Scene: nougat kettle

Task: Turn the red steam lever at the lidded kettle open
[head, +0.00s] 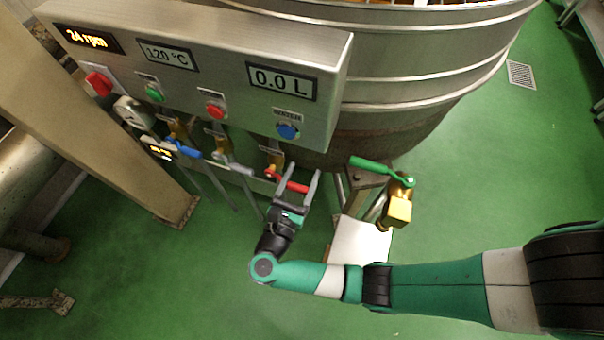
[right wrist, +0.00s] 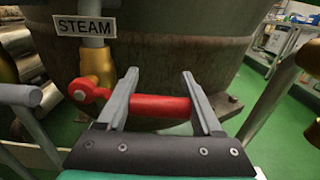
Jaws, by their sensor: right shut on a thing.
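The red steam lever (head: 296,187) sits on a brass valve (head: 273,157) below the control panel, beside the kettle. In the right wrist view the red lever (right wrist: 160,108) lies roughly level, its pivot at the left on a brass fitting (right wrist: 98,70) under a STEAM sign (right wrist: 85,26). My right gripper (head: 299,178) is shut on the lever. In the right wrist view its two fingers (right wrist: 163,85) stand apart, with the lever running across between them. The round steel kettle (head: 415,70) rises behind; its top is mostly out of frame. My left gripper is not in view.
The steel control panel (head: 215,50) hangs just above, with displays and buttons. Valves with blue (head: 184,150) and grey (head: 236,166) handles are at the left. A brass tap with a green handle (head: 380,170) stands close on the right.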

